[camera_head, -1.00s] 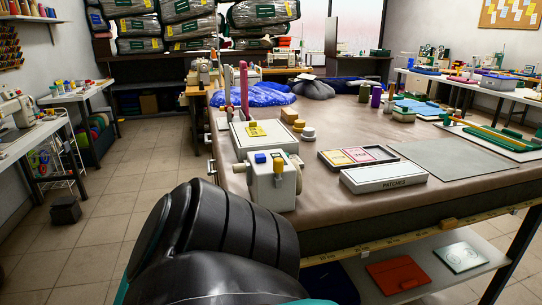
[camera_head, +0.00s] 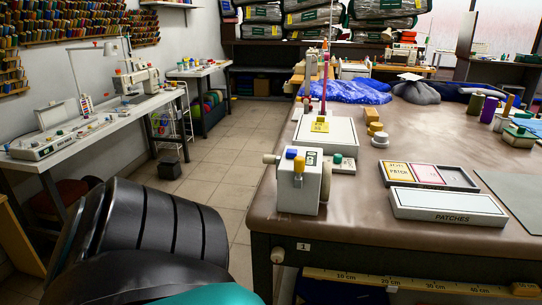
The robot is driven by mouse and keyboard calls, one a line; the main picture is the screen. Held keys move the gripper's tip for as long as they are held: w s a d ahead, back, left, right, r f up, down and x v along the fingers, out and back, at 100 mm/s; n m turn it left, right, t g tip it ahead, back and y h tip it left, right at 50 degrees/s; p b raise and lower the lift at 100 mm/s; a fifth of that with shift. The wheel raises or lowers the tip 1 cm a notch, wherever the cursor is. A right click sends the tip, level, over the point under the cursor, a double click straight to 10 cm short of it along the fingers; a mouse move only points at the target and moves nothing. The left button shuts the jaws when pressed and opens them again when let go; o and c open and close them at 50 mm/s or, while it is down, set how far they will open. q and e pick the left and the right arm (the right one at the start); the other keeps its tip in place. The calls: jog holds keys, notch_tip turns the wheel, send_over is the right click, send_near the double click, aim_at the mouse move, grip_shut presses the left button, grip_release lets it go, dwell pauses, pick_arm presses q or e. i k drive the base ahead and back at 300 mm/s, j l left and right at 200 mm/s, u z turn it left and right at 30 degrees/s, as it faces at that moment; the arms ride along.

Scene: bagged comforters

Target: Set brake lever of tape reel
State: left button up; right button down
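No object is clearly recognisable as a tape reel with a brake lever. A white box device (camera_head: 298,182) with a blue and a yellow top piece and side knobs stands upright at the near left corner of the brown table. I cannot tell whether it is the reel. A flat white unit with a yellow label (camera_head: 321,124) and tall pink and red posts lies behind it. A black ribbed part of my own arm fills the lower left and hides the floor there. Neither gripper is in view.
The brown worktable (camera_head: 420,230) has a measuring strip (camera_head: 400,284) along its front. A patches box (camera_head: 447,206) and a tray (camera_head: 428,176) lie on it. A sewing bench (camera_head: 85,135) stands at the left.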

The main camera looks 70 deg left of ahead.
aim_at(299, 161)
jog(key=i+u, duration=0.15)
jog(key=u, duration=0.3)
jog(key=l+u, duration=0.2)
jog(key=u, duration=0.25)
jog(key=i+l+u, duration=0.15)
jog(key=u, duration=0.25)
jog(key=i+l+u, duration=0.1)
jog(key=u, duration=0.35)
jog(key=l+u, duration=0.25)
jog(key=u, duration=0.2)
jog(key=l+u, duration=0.2)
jog(key=u, duration=0.25)
